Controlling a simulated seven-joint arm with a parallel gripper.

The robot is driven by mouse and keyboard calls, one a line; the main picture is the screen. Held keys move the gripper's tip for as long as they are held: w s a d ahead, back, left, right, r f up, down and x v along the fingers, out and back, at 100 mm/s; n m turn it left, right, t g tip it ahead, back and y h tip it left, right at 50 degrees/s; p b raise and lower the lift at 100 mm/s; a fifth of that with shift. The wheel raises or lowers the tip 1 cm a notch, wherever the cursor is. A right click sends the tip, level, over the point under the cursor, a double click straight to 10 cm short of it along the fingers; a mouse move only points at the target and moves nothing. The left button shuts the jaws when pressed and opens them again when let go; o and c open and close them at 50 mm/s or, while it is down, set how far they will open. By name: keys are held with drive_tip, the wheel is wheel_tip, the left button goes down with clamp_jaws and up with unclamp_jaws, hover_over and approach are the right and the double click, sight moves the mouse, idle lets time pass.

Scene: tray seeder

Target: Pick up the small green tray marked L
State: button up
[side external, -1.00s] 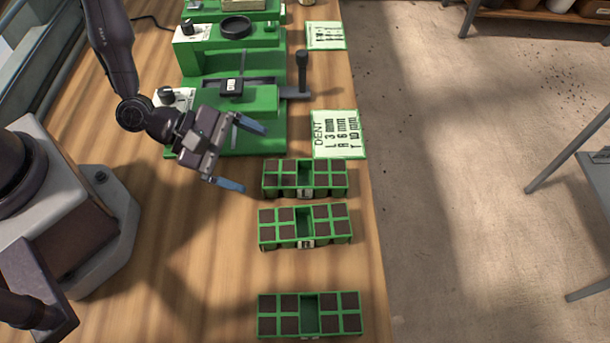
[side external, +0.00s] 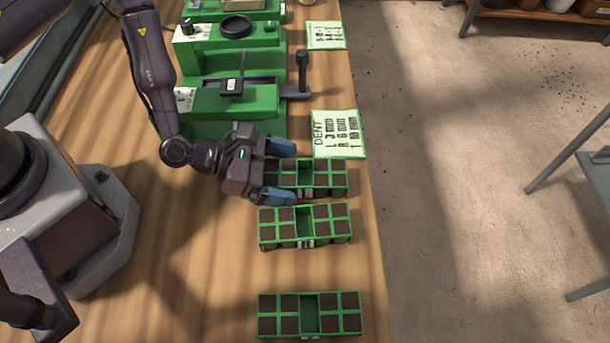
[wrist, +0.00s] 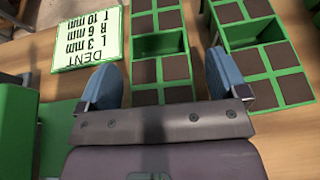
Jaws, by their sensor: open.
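Three small green trays with dark soil cells and an empty middle slot lie in a column along the table's right side: a top tray (side external: 306,174), a middle tray (side external: 304,223) and a bottom tray (side external: 309,313). Each has a small pale tag, too small to read, so I cannot tell which is marked L. My gripper (side external: 281,172) is open and empty at the left end of the top tray, one finger on each side in the picture. In the wrist view the top tray (wrist: 160,42) runs between my blue fingertips (wrist: 165,82); the middle tray (wrist: 237,32) is at the right.
A white sign headed DENT (side external: 338,134), listing L 3 mm, R 6 mm and T 10 mm, lies just beyond the top tray. A green machine (side external: 240,98) with a black lever stands beyond my gripper. The table between the middle and bottom trays is clear.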

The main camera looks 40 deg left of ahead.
drive_tip(key=c, duration=1.2)
drive_tip(key=shift+o, duration=0.2)
drive_tip(key=shift+r, duration=0.1)
